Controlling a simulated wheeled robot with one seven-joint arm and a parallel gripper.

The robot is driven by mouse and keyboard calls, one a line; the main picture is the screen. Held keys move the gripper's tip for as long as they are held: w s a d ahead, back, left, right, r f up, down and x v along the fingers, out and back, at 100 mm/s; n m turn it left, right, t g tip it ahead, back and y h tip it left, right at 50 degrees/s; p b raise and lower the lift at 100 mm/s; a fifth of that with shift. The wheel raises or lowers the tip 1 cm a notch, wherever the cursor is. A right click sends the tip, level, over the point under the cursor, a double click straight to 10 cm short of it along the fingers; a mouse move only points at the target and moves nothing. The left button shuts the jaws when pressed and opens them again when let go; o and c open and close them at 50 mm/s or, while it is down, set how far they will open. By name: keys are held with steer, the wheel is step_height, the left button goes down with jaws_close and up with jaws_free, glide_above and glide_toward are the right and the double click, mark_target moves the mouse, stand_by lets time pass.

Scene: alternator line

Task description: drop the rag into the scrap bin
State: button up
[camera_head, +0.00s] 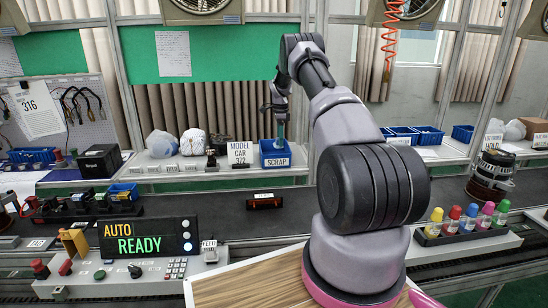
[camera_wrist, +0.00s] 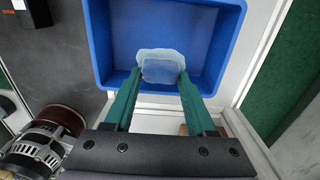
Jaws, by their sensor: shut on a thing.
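The scrap bin (camera_head: 275,160) is a small blue open box with a SCRAP label, on the white shelf across the conveyor. In the wrist view, the bin (camera_wrist: 103,60) fills the upper middle. A pale blue rag (camera_wrist: 161,66) shows between the green fingertips of my gripper (camera_wrist: 160,82). My gripper is shut on the rag, with the fingertips over the bin's opening. In the head view, my gripper (camera_head: 281,132) points down at the bin. I cannot make out the rag there, and the wrist view does not show how high it is above the bin floor.
A MODEL CAR sign (camera_head: 240,153) stands just left of the bin. White and pale bundles (camera_head: 193,142) sit further left on the shelf. An alternator (camera_wrist: 42,145) is at the lower left in the wrist view. The dark conveyor (camera_head: 190,215) runs in front of the shelf.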

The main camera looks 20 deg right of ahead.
steer(key=shift+f, duration=0.2)
steer(key=o, duration=1.4)
step_height(320, 180, up, 11)
steer(key=shift+f, duration=0.1)
